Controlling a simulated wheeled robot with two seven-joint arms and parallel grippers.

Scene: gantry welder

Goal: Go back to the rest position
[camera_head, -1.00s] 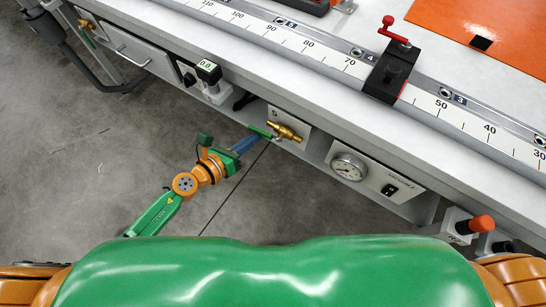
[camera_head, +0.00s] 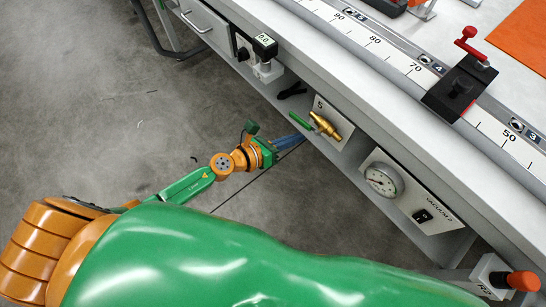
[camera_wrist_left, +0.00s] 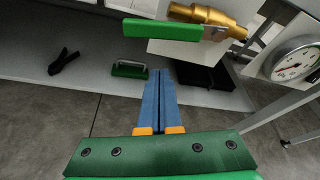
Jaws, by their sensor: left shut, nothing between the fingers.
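My left gripper (camera_head: 298,140) is in front of the bench's lower front, just below the brass valve (camera_head: 326,126) with its green lever (camera_head: 301,121). In the left wrist view its two blue fingers (camera_wrist_left: 159,75) are together with nothing between them. The valve's green lever (camera_wrist_left: 162,30) lies above the fingertips there, and the fingers appear apart from it. The brass valve body (camera_wrist_left: 212,17) is at the upper right of that view. My right gripper is not in view.
The workbench (camera_head: 375,95) carries a long ruler rail (camera_head: 400,60) with a black stop block (camera_head: 460,88). A pressure gauge (camera_head: 383,180) and a black switch (camera_head: 422,216) are on its front. A lower shelf (camera_wrist_left: 100,80) holds a black clamp (camera_wrist_left: 64,61). Floor (camera_head: 90,110) at left is clear.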

